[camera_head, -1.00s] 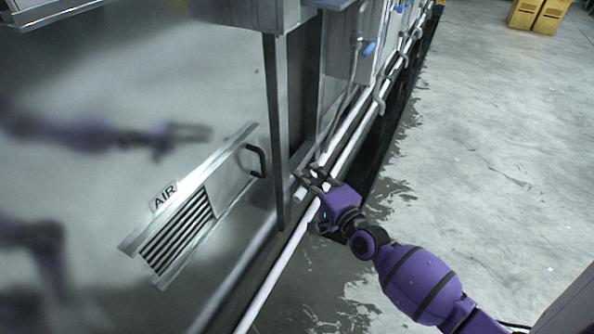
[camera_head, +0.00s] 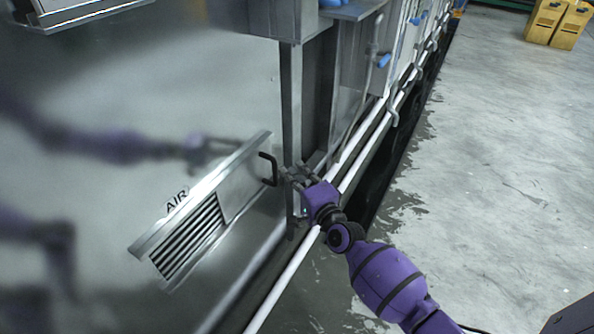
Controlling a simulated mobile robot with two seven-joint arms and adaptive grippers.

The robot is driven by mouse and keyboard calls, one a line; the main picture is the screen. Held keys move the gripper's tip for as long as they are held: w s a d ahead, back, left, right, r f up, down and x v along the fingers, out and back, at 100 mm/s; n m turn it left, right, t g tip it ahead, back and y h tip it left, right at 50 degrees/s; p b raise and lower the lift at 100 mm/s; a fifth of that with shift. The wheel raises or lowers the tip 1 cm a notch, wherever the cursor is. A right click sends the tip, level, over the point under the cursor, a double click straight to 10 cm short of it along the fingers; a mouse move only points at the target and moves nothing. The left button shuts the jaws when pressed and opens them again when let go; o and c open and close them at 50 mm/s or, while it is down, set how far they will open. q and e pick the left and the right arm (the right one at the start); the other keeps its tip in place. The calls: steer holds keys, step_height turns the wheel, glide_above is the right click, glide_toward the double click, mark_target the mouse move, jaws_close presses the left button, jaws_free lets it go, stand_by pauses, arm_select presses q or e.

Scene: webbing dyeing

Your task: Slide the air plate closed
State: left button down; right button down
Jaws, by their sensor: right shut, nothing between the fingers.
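The air plate (camera_head: 238,190) is a flat metal slide with a black handle (camera_head: 268,168) at its right end. It sits in a slanted track on the shiny machine wall, under the AIR label (camera_head: 178,199). Dark louvre slots (camera_head: 188,240) are uncovered at the lower left of the track. My right gripper (camera_head: 289,174) is shut and empty, just right of the handle and close to the metal post. I cannot tell whether its fingertips touch the handle. My left gripper is not in view directly; blurred purple arm reflections show in the wall.
A vertical metal post (camera_head: 291,105) stands right beside the gripper. White pipes (camera_head: 300,255) run along the machine's foot past my right arm. Blue-handled valves (camera_head: 384,60) are farther back. The concrete floor (camera_head: 490,150) to the right is open, with yellow boxes (camera_head: 556,22) far off.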

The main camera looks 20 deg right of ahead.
steer(key=s+a+p, duration=0.6)
steer(key=s+a, duration=0.6)
steer(key=a, duration=0.4)
steer(key=shift+s+a+p, duration=0.2)
steer(key=shift+s+p, duration=0.1)
